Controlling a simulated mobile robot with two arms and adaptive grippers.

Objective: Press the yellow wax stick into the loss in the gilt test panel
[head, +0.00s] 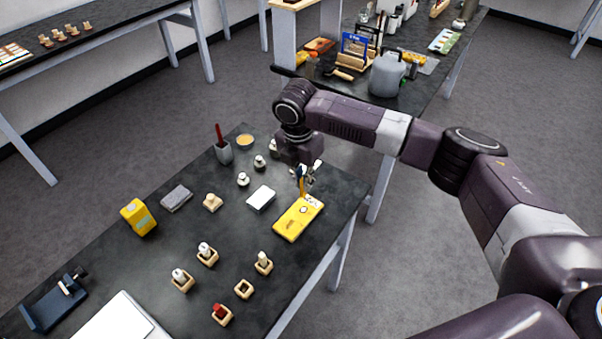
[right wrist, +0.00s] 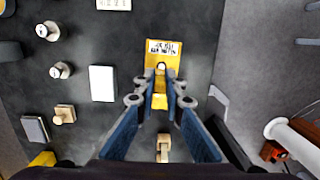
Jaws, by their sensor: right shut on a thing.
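The gilt test panel (head: 290,222) lies flat near the right edge of the dark table. It is yellow with a white label at its far end. It also shows in the right wrist view (right wrist: 153,57), with a small round mark below the label. My right gripper (head: 304,178) is shut on the yellow wax stick (head: 302,188) and holds it roughly upright over the panel's far part. In the right wrist view the blue fingers (right wrist: 160,92) close around the stick and partly hide the panel. I cannot tell whether the stick's tip touches the panel. My left gripper is not in view.
A white block (head: 261,198) lies left of the panel. A yellow box (head: 138,217), grey block (head: 176,198) and cup (head: 223,152) stand farther left. A second table is behind.

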